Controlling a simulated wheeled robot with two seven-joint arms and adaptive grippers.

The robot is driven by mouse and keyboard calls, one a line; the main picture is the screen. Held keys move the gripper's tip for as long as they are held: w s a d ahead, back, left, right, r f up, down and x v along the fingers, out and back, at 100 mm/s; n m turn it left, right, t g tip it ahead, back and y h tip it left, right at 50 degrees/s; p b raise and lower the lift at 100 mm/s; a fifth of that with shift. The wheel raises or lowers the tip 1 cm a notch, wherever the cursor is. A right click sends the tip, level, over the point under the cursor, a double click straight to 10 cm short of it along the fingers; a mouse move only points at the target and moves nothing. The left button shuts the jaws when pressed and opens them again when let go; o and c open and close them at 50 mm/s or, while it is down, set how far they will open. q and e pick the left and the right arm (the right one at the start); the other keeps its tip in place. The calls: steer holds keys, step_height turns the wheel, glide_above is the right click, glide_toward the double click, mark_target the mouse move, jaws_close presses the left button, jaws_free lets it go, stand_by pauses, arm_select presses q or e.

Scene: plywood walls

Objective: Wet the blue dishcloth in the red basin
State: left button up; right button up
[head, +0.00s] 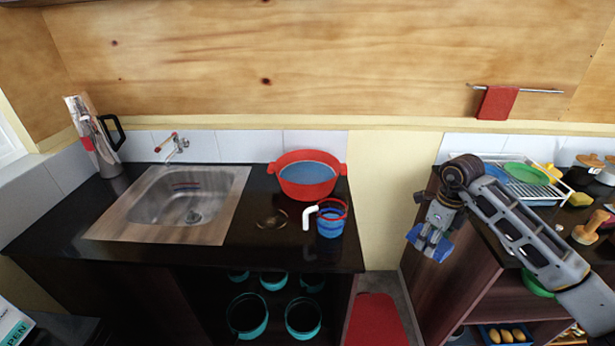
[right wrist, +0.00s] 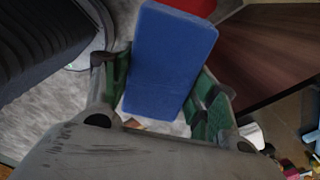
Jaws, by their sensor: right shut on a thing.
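My right gripper (head: 430,240) is shut on the blue dishcloth (head: 443,248), in front of the right-hand counter. In the right wrist view the dishcloth (right wrist: 168,60) is a flat blue slab between the green-padded fingers of the right gripper (right wrist: 160,95). The red basin (head: 306,190) stands on the dark counter to the left, apart from the gripper. It has two handles, and its inside looks blue, as if filled with water (head: 307,172). My left gripper is not in view.
A blue bucket with a red rim (head: 331,226) stands in front of the basin. A sink (head: 190,205) with a tap (head: 175,148) lies further left. A gap with a red object (head: 376,320) on the floor separates the counters. A dish rack (head: 525,182) stands right.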

mark_target(438, 257)
steer(key=shift+f, duration=0.1)
stand_by(0.5)
steer(key=shift+s+d+f+p, duration=0.2)
steer(key=shift+s+f+p, duration=0.1)
steer(key=shift+s+f, duration=0.85)
steer(key=shift+s+d+f+t, duration=0.3)
steer(key=shift+s+d+f, duration=0.15)
steer(key=shift+f, duration=0.1)
steer(key=shift+d+f+p, duration=0.15)
steer(key=shift+d+p, duration=0.05)
steer(key=shift+p, duration=0.15)
